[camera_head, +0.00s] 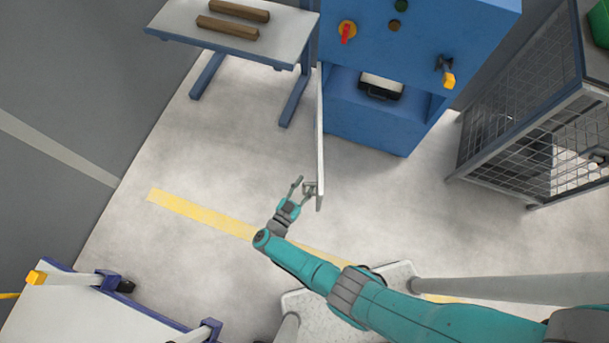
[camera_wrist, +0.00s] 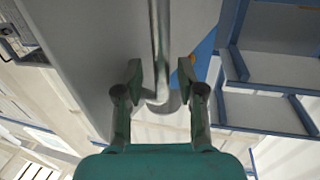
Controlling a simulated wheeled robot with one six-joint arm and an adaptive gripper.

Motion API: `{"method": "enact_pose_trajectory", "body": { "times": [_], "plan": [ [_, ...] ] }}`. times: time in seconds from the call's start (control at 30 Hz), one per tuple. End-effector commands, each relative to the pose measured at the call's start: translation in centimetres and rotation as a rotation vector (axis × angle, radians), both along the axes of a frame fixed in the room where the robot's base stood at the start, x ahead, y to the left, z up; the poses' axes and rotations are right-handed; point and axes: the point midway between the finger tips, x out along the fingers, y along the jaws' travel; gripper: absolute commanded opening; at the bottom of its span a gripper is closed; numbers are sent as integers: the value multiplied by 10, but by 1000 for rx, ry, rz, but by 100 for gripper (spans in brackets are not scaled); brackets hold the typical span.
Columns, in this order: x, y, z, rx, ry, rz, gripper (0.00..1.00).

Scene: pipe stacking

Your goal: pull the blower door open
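The blower is a blue cabinet (camera_head: 368,138) at the top middle of the head view. Its pale door (camera_head: 320,130) stands swung out from the cabinet's left side, seen nearly edge-on. A black item sits in the opening. A metal handle (camera_head: 310,188) is near the door's free end. My gripper (camera_head: 304,186) is at this handle. In the wrist view my gripper (camera_wrist: 161,78) is open, with its fingers apart on either side of the grey handle bar (camera_wrist: 160,45). The bar appears clear of both fingertips. The grey door face (camera_wrist: 85,45) fills the upper left there.
A table (camera_head: 282,42) with two brown bars (camera_head: 228,26) stands left of the blower. A wire-mesh cage (camera_head: 525,135) stands at right. A white-topped bench or cart (camera_head: 75,310) is at lower left. Floor (camera_head: 225,150) left of the door is clear.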

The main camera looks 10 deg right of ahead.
Motion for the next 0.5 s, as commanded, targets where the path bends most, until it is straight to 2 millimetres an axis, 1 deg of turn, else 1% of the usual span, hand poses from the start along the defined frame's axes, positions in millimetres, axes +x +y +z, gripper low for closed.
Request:
{"method": "enact_pose_trajectory", "body": {
  "times": [0.17, 0.27, 0.5],
  "plan": [
    [-8, 9, 0, 0, 0, 3, 39],
    [-17, 20, 0, 0, 0, 5, 39],
    [-47, 50, 0, -1, 1, 5, 39]
  ]
}}
